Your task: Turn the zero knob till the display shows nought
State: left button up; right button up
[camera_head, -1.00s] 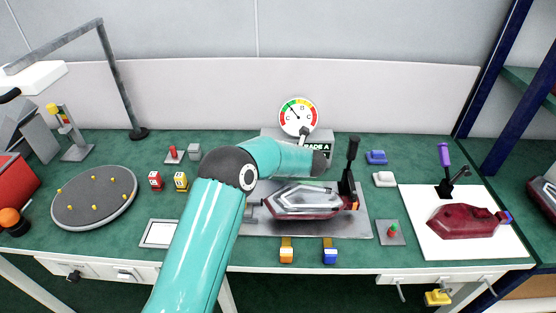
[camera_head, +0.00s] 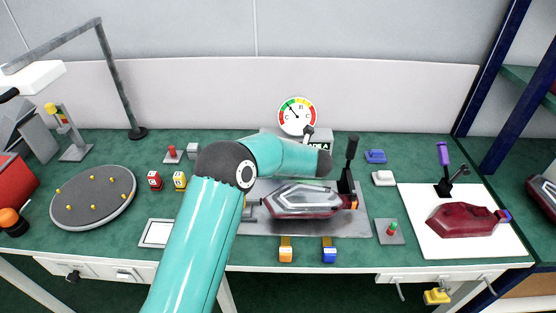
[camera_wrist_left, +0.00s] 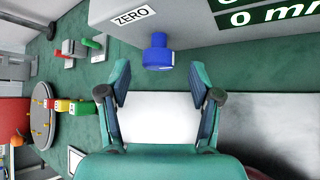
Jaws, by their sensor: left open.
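The blue zero knob (camera_wrist_left: 157,54) sticks out of a grey box (camera_wrist_left: 185,15) in the left wrist view, beside a label reading ZERO (camera_wrist_left: 132,16). A dark green display (camera_wrist_left: 275,14) on that box shows "0 mm"; its upper line is cut off by the frame's edge. My left gripper (camera_wrist_left: 160,80) is open, its two fingers apart on either side below the knob, with nothing between them. In the head view my left arm hides the gripper and the knob; the round gauge (camera_head: 297,115) stands above the box. My right gripper is not in view.
A maroon tail lamp (camera_head: 290,202) lies on a grey plate (camera_head: 345,226) beside a black lever clamp (camera_head: 350,165). A round grey turntable (camera_head: 93,220) with yellow pegs stands at left. Another lamp (camera_head: 465,220) lies on a white sheet (camera_head: 495,245) at right.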

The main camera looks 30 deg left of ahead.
pick_arm(q)
jog(key=v, duration=0.9)
